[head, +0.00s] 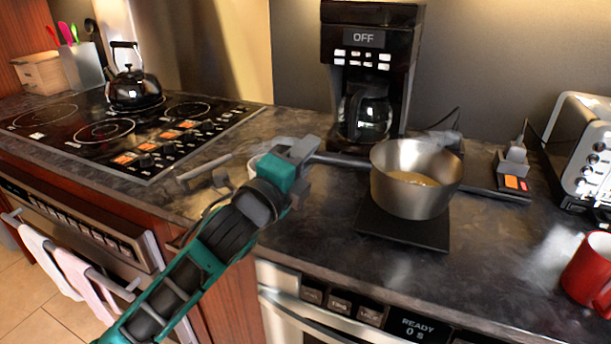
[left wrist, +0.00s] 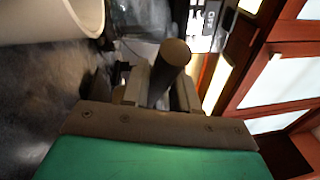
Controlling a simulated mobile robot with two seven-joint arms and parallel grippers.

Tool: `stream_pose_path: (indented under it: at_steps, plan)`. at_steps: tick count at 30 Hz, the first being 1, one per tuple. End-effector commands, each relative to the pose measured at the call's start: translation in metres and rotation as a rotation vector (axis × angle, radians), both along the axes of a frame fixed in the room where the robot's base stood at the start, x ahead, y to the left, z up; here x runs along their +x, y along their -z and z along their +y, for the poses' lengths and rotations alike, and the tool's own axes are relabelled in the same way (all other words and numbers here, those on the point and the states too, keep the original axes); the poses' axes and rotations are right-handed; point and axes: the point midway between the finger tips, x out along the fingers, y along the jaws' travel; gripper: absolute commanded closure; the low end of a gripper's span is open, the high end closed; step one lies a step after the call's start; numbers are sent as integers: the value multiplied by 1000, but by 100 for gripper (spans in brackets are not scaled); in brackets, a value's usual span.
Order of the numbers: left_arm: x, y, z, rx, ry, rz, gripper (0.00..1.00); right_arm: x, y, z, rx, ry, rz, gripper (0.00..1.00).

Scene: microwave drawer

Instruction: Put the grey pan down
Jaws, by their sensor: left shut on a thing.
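The grey pan (head: 408,192) is upright at the centre right of the head view, with some tan content inside. Its handle (head: 340,160) points left. My left gripper (head: 310,155) is shut on that handle, near its end. The handle's dark round end (left wrist: 174,54) shows between the fingers in the left wrist view. Below the pan is a flat black square plate (head: 400,236) on the counter. I cannot tell whether the pan's base touches it. My right gripper is out of view.
A coffee maker (head: 365,75) stands behind the pan. A stove (head: 125,128) with a black kettle (head: 135,88) is at left. A toaster (head: 585,150) and a red mug (head: 590,272) are at right. A white vessel (left wrist: 45,18) is beside my left gripper. The front counter is clear.

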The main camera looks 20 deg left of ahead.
Motion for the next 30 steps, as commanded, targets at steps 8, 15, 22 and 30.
stream_pose_path:
  at_steps: [8, 15, 22, 30]
  plan:
    - [0, 32, 0, -6, 0, -3, 100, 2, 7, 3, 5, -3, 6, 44]
    - [0, 35, 0, 3, -1, 5, 68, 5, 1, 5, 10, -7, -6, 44]
    - [0, 34, 0, 1, -1, 4, 46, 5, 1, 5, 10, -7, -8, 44]
    - [-1, 35, 0, 1, -1, 4, 46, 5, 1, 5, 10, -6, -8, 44]
